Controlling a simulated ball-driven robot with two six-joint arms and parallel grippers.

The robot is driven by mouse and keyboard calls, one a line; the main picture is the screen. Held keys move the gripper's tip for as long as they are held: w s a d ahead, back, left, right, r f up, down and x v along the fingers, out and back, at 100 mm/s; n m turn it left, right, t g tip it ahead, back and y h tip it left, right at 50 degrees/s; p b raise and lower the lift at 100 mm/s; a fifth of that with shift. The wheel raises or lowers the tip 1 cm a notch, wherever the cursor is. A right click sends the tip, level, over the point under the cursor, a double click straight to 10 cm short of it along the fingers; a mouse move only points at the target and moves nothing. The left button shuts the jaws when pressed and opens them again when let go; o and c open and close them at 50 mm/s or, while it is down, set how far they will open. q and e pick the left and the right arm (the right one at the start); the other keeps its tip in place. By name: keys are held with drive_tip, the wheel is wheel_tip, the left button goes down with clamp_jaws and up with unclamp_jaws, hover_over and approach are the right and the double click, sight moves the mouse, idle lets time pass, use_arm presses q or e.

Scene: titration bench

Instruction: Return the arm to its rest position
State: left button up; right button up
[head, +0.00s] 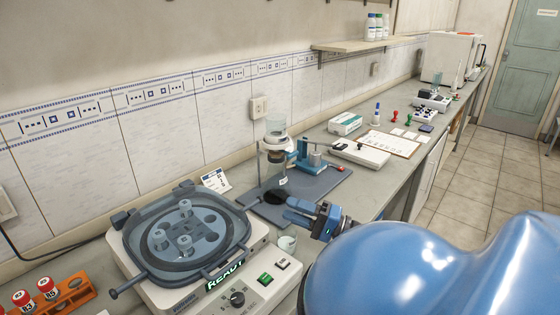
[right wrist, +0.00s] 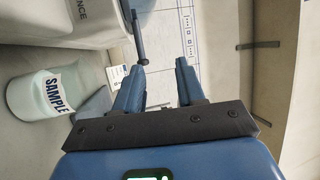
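My right gripper (head: 288,212) is over the bench, beside the front of the dark tray that carries the stand. Its two fingers (right wrist: 160,72) are apart in the right wrist view, with nothing between them. A large blue part of my own arm fills the lower right of the head view. My left gripper is not in view.
A beaker (head: 287,243) stands just below my right gripper; a beaker labelled SAMPLE (right wrist: 42,97) shows in the right wrist view. The open-lidded centrifuge (head: 205,287) is to the left. A dark tray (head: 325,184) holds a stand and glassware. A clipboard (head: 392,143) lies farther back.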

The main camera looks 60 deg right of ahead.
drive_tip(key=shift+s+d, duration=0.15)
drive_tip(key=shift+s, duration=0.4)
idle(0.4)
